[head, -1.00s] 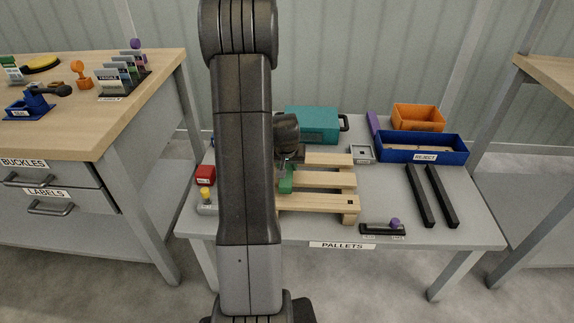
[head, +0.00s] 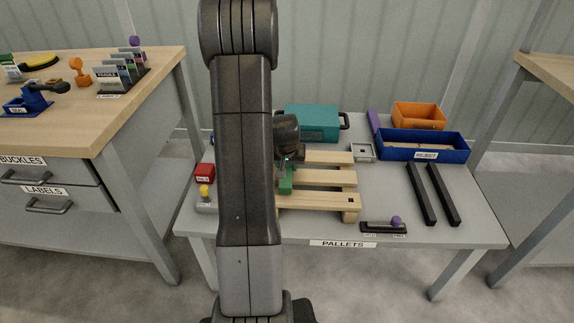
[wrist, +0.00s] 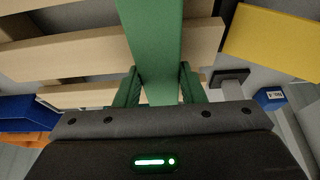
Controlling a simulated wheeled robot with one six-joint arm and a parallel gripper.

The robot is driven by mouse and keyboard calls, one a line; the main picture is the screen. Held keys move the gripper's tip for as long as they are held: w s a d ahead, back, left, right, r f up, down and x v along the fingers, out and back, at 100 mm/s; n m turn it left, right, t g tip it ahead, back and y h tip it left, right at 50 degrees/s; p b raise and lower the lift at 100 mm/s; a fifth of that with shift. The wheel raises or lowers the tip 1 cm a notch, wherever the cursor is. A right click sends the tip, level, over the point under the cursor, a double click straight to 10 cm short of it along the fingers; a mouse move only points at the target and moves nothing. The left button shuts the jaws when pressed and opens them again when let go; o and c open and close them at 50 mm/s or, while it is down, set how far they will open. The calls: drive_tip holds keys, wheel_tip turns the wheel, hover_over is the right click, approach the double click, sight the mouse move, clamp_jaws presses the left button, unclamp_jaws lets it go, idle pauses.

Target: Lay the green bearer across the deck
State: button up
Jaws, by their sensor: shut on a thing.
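The green bearer (wrist: 155,40) runs up the middle of the wrist view, crossing over the pale slats of the wooden deck (wrist: 65,50). My gripper (wrist: 158,82) is shut on it, one finger on each side. In the head view, a small part of the green bearer (head: 286,186) shows at the left of the deck (head: 325,201), just below my gripper (head: 285,166). My arm hides the deck's left part and most of the bearer. I cannot tell whether the bearer touches the slats.
A red block (head: 205,172) and a yellow-topped item (head: 204,191) stand left of my arm. A teal case (head: 313,122), a small grey tray (head: 363,152) and a blue reject bin (head: 423,154) are behind.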

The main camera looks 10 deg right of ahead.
drive_tip(key=shift+f+b, duration=0.35)
drive_tip(key=shift+f, duration=0.15)
drive_tip(key=o, duration=1.1)
drive_tip(key=shift+r, duration=0.1)
drive_tip(key=p+v, duration=0.3)
drive_tip(key=v, duration=1)
drive_tip(key=shift+s+r, duration=0.2)
drive_tip(key=shift+r, duration=0.05)
drive_tip(key=shift+a, duration=0.1)
